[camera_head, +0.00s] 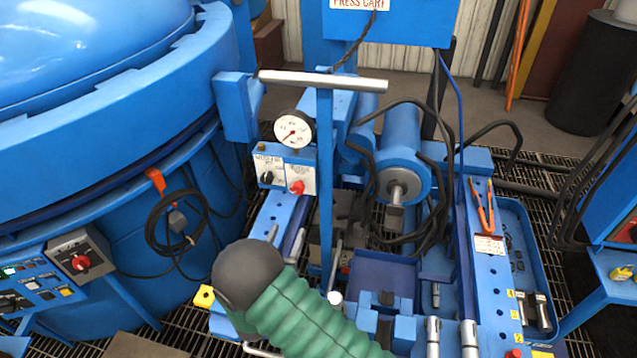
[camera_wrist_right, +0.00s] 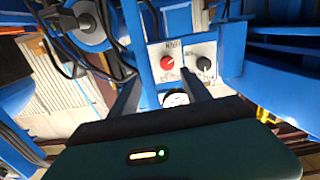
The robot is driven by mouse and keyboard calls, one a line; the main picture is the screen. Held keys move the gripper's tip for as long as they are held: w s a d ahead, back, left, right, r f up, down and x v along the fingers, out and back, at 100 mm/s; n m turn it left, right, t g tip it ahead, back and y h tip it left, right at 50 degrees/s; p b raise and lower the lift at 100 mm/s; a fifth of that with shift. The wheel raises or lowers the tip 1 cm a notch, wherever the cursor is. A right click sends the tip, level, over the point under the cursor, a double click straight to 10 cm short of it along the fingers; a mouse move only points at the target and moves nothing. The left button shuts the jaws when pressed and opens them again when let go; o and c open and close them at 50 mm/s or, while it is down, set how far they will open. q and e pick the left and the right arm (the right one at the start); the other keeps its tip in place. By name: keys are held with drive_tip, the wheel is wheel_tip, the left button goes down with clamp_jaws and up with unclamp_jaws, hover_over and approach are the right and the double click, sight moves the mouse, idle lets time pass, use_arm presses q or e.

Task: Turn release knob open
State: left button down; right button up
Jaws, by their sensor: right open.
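A small white panel (camera_head: 285,170) on the blue press cart carries a red knob (camera_head: 297,187) at right and a black knob (camera_head: 266,177) at left. The labels are too small to read surely. The right wrist view is turned over: the red knob (camera_wrist_right: 167,62) shows at left and the black knob (camera_wrist_right: 204,63) at right. My right gripper (camera_wrist_right: 160,77) is open and empty, its two dark fingers pointing at the panel around the red knob's line, apparently short of it. In the head view its dark wrist end shows below the panel; the fingers are hidden. My left gripper is out of view.
A round gauge (camera_head: 293,129) stands just above the panel. A blue post with a grey crossbar (camera_head: 323,82) rises close to the panel's right. A blue furnace vessel (camera_head: 100,130) fills the left. A motor-like cylinder (camera_head: 402,165) with black hoses stands at right.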

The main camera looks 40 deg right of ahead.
sight(297, 193)
drive_tip(key=shift+w+a+r+b+x, duration=0.25)
drive_tip(key=shift+w+r+b+x, duration=0.05)
drive_tip(key=shift+x, duration=2.05)
drive_tip(key=shift+w+a+r+b+x, duration=0.2)
drive_tip(key=shift+w+r+b+x, duration=0.15)
drive_tip(key=shift+x, duration=2)
drive_tip(key=shift+w+a+r+b+x, duration=0.2)
drive_tip(key=shift+a+r+b+x, duration=0.1)
drive_tip(key=shift+x, duration=2.05)
drive_tip(key=shift+d+f, duration=0.25)
drive_tip(key=shift+d, duration=0.3)
drive_tip(key=shift+c, duration=0.9)
drive_tip(key=shift+d+f+m, duration=0.2)
drive_tip(key=shift+d+m, duration=0.1)
drive_tip(key=shift+d, duration=0.05)
drive_tip(key=c, duration=0.5)
drive_tip(key=shift+a, duration=0.35)
clamp_jaws()
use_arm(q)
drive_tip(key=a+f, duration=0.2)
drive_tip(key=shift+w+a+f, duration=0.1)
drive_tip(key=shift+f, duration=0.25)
